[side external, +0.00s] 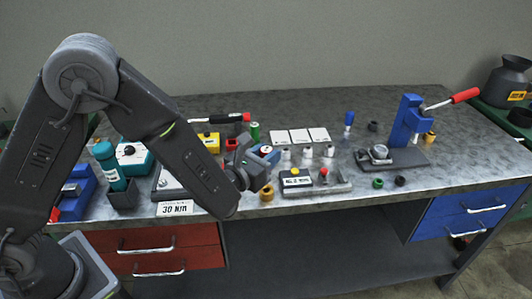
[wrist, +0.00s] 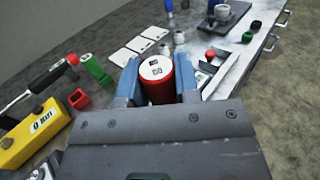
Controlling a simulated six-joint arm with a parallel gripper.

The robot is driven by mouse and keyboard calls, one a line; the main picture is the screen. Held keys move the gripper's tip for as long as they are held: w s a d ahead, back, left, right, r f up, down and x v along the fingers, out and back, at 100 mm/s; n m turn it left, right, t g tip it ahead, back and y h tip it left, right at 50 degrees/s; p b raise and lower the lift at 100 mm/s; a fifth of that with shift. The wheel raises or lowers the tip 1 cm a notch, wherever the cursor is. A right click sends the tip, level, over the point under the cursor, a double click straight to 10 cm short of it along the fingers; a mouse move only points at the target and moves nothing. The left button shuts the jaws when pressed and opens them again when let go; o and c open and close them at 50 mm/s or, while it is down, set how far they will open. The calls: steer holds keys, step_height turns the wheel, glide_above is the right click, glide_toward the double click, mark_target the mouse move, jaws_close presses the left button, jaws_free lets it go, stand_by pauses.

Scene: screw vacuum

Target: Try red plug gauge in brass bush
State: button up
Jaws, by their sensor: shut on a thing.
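My gripper (wrist: 157,84) is shut on the red plug gauge (wrist: 160,90), with one blue jaw on each side of it. The gauge's pale round top carries small dark marks and faces the wrist camera. In the side external view my gripper (side external: 260,160) is over the bench near its front edge, and the gauge cannot be made out there. A brass bush (side external: 267,192) stands on the bench just below my gripper. It is apart from the jaws in that view. The bush does not show in the wrist view, and the gauge's lower end is hidden.
A labelled block (side external: 297,188) and a fixture with a red knob (side external: 324,178) are right of the bush. White cards (side external: 300,137) lie behind. A green cylinder (side external: 255,131) and red block (side external: 231,145) are back left. A blue press (side external: 404,125) stands right.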

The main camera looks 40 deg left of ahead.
steer(key=shift+f, duration=2.2)
steer(key=shift+f, duration=0.35)
steer(key=shift+r, duration=0.1)
steer(key=shift+r, duration=2.95)
steer(key=shift+f, duration=0.15)
steer(key=shift+f, duration=2.55)
steer(key=shift+f, duration=0.35)
steer(key=shift+r, duration=0.15)
